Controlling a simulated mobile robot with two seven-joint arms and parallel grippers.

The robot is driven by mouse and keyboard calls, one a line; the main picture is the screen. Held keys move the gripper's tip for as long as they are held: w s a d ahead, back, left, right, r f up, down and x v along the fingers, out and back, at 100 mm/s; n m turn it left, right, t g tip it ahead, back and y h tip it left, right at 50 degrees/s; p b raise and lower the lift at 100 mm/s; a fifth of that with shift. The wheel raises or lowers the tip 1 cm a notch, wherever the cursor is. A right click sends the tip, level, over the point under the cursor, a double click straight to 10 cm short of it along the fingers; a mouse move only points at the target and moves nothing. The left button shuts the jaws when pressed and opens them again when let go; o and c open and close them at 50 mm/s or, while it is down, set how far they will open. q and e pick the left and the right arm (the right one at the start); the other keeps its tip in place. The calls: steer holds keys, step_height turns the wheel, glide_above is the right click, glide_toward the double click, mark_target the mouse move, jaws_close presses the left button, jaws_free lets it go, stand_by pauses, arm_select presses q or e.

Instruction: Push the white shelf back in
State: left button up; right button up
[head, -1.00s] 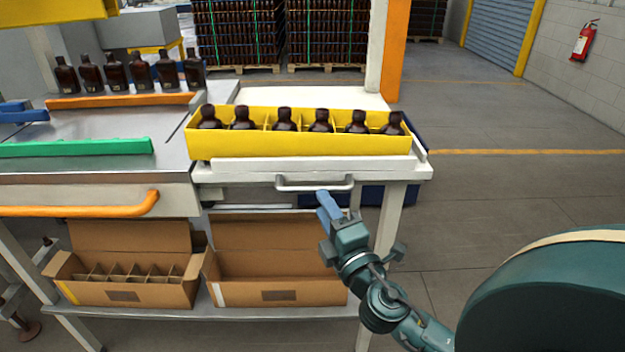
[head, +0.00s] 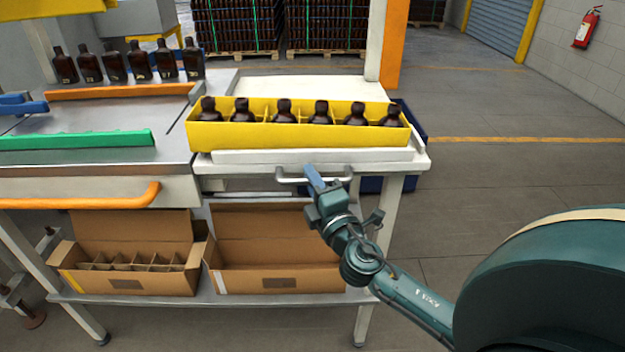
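The white shelf (head: 222,171) is at the centre of the head view, with a grey bar handle (head: 291,178) on its front edge. A yellow crate (head: 255,138) holding several amber bottles stands on it. My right gripper (head: 314,176) is at the handle, its blue fingers overlapping the handle's right half. I cannot tell whether the fingers touch the handle or are closed around it. My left gripper is out of view.
Two open cardboard boxes (head: 290,280) sit on the lower shelf. To the left is a metal conveyor with a green rail (head: 75,143), an orange rail (head: 120,90) and a row of amber bottles. The floor at the right is clear.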

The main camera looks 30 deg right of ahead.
jaws_close()
steer(key=w+d, duration=0.1)
steer(key=w, duration=0.1)
steer(key=shift+w+d, duration=0.4)
steer(key=o, duration=0.5)
jaws_free()
steer(key=shift+a, duration=0.1)
steer(key=shift+s, duration=0.1)
